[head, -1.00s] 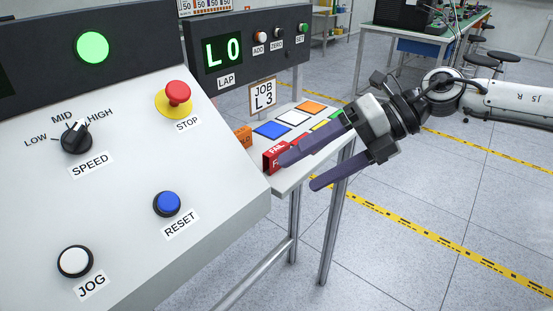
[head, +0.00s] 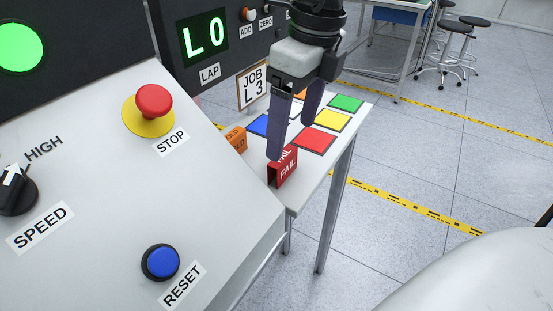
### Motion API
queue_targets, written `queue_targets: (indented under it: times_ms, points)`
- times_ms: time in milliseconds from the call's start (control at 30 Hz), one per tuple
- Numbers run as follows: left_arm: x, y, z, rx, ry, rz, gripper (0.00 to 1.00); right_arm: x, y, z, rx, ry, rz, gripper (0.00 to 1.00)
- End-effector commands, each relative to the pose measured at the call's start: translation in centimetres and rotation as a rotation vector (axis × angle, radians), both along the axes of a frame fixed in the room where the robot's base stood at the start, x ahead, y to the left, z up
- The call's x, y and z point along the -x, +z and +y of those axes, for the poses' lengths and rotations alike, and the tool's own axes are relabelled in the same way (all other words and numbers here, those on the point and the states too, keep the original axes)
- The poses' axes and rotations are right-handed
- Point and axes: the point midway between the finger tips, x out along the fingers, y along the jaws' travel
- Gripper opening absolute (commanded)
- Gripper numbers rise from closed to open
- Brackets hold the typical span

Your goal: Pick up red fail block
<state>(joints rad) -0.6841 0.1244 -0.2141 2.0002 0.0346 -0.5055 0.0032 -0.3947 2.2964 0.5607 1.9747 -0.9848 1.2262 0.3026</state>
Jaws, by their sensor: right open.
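The red FAIL block (head: 287,172) stands near the front edge of a small white table (head: 307,187), beside the sloped control panel. My right gripper (head: 293,138) comes down from above, with its two dark fingers open. The nearer finger's tip is at the block's upper left and hides part of its top. The other finger is farther back and to the right, over the table. I cannot tell whether the finger touches the block. My left gripper is not in view.
An orange HOLD block (head: 236,139) stands to the left of the red block, partly hidden by the panel (head: 150,215). Coloured squares, among them red (head: 314,141), yellow (head: 332,121) and green (head: 345,103), lie behind. A JOB L3 sign (head: 252,87) stands beyond.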

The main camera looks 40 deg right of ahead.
Motion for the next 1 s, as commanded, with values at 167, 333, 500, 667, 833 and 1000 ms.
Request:
queue_targets:
  times_ms: [167,333,500,667,833,1000]
  points:
    - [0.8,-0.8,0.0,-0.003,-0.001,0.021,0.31,-0.3,-1.7,0.2,-0.002,-0.001,0.000,0.77]
    - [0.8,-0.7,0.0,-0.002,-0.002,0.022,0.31,-0.5,-3.5,0.8,-0.002,0.001,0.005,0.77]
    - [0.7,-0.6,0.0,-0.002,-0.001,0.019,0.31,-1.1,-5.9,1.3,-0.003,0.000,0.002,0.77]
    - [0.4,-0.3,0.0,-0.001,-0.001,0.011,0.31,-1.2,-6.8,1.3,-0.004,-0.002,-0.001,0.77]
    - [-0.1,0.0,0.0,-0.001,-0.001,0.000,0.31,-1.3,-6.8,1.3,-0.003,-0.002,-0.002,0.77]
    - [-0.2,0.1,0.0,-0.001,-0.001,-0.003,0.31,-1.2,-6.8,1.3,-0.003,-0.002,-0.002,0.51]
